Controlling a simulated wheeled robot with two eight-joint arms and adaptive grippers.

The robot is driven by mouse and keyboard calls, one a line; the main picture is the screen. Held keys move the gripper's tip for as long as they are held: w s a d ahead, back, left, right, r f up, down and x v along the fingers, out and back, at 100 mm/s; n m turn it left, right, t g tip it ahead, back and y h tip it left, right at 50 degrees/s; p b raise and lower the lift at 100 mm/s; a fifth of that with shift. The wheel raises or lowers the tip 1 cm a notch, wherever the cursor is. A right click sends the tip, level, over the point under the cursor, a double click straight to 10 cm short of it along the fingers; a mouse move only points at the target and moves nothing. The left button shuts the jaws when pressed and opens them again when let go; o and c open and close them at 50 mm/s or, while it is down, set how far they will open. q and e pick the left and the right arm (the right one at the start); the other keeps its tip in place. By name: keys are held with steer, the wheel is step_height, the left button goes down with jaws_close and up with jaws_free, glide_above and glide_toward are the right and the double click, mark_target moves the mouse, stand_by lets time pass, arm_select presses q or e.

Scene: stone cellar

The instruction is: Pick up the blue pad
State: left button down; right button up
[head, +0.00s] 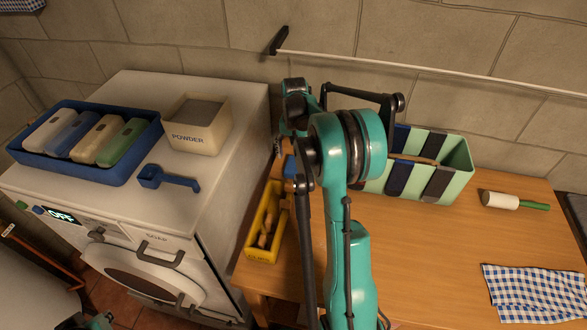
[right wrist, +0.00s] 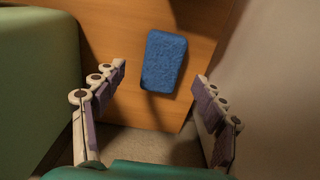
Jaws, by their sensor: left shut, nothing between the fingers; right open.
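The blue pad (right wrist: 163,62) lies flat on the wooden table near its edge in the right wrist view. In the head view a small blue patch beside my arm looks like the pad (head: 289,164), mostly hidden. My right gripper (right wrist: 160,74) is open, its two fingers to either side of the pad in the picture, with nothing held; how far above the pad it is cannot be told. In the head view its fingers are hidden behind my arm. A small part of my left gripper (head: 100,322) shows at the bottom left; it is shut and empty.
A striped green bin (head: 456,165) and a yellow box (head: 263,247) stand on the table (head: 420,255). The white washing machine (head: 235,120) is left of it, bearing a blue tray (head: 75,178), powder box (head: 190,140) and scoop (head: 170,180). A lint roller (head: 505,201) and checked cloth (head: 535,292) lie right.

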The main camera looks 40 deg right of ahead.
mark_target(293, 164)
steer(key=f, duration=0.2)
steer(key=f+b, duration=0.2)
steer(key=f, duration=0.1)
steer(key=shift+w+f, duration=0.25)
steer(key=shift+f, duration=0.1)
steer(key=shift+r, duration=0.1)
steer(key=shift+c, duration=0.7)
steer(key=c, duration=0.9)
steer(key=shift+s+a+r, duration=0.1)
steer(key=shift+r, duration=0.3)
step_height(293, 164, up, 11)
steer(key=p, duration=0.4)
steer(key=s+a+p, duration=0.3)
steer(key=s+a, duration=0.9)
steer(key=a, duration=0.3)
steer(key=shift+s+a+f, duration=0.15)
steer(key=shift+s+a, duration=0.05)
